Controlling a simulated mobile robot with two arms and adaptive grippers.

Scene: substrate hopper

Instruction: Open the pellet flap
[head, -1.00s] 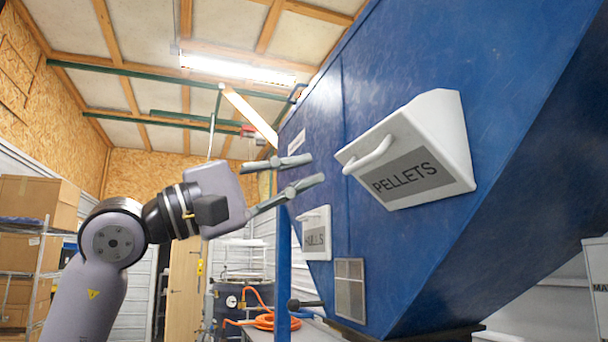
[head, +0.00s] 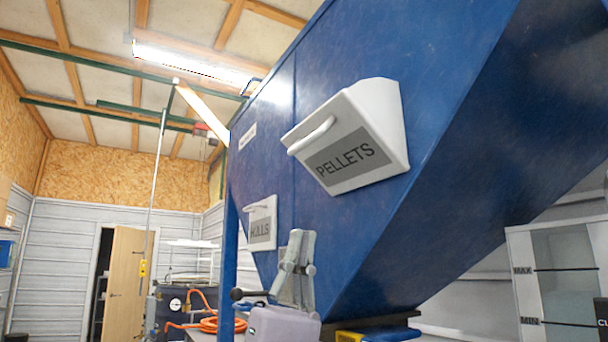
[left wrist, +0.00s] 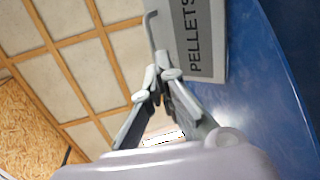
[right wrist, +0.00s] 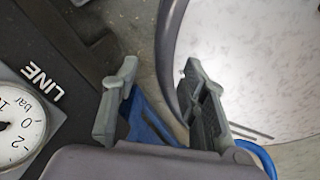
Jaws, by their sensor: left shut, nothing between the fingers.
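The pellet flap (head: 388,107) is a white wedge-shaped box with a grey PELLETS label, on the blue hopper's sloping side. Its white bar handle (head: 312,136) is at its upper left. I see no open gap at the flap. My left gripper (head: 300,238) points upward below the flap, shut and empty, apart from the handle in the picture. My right gripper (right wrist: 160,68) is open and empty, outside the head view.
The blue hopper (head: 310,200) fills the middle. A smaller HULLS flap (head: 262,224) is lower left. A dark-knobbed lever (head: 238,294) and an orange hose (head: 208,323) are near my left gripper. A gauge (right wrist: 18,125) and a round pale surface (right wrist: 255,60) are near my right gripper.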

